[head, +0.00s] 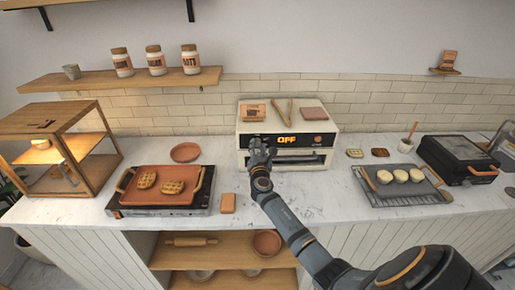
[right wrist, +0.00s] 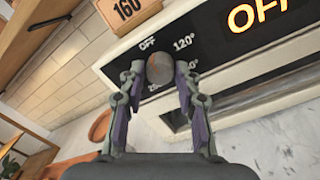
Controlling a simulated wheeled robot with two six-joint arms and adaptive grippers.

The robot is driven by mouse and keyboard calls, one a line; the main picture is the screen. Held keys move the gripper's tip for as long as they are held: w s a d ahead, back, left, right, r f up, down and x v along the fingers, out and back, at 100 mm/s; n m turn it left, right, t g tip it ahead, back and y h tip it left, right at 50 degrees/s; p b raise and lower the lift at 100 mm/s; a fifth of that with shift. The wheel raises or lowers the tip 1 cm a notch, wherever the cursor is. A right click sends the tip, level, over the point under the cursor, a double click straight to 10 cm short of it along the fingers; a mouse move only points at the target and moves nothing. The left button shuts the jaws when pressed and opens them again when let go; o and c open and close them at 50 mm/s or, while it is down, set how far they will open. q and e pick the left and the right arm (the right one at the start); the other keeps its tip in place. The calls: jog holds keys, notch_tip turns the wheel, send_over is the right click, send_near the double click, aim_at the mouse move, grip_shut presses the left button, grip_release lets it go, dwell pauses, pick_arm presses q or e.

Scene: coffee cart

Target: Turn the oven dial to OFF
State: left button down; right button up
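The white oven (head: 287,130) stands on the counter against the tiled wall. Its black front panel has a lit orange display (head: 287,140) reading OFF; the display also shows in the right wrist view (right wrist: 258,14). In that view the round grey dial (right wrist: 160,69) sits on the panel, with OFF and 120° printed above it and other marks partly hidden. My right gripper (head: 262,148) is at the panel's left end. In the right wrist view its fingers (right wrist: 160,75) are apart on either side of the dial, with narrow gaps showing. A dial pointer cannot be made out. My left gripper is out of view.
A griddle with waffles (head: 160,187) and a wooden display case (head: 62,148) stand to the left. A tray with pale round pieces (head: 402,187) and a black press (head: 458,158) stand to the right. Tongs (head: 289,110) lie on the oven. The counter before the oven is mostly clear.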

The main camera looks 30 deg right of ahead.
jog(key=shift+o, duration=1.3)
jog(key=shift+s, duration=0.1)
jog(key=v, duration=1.1)
jog(key=shift+s+a, duration=0.3)
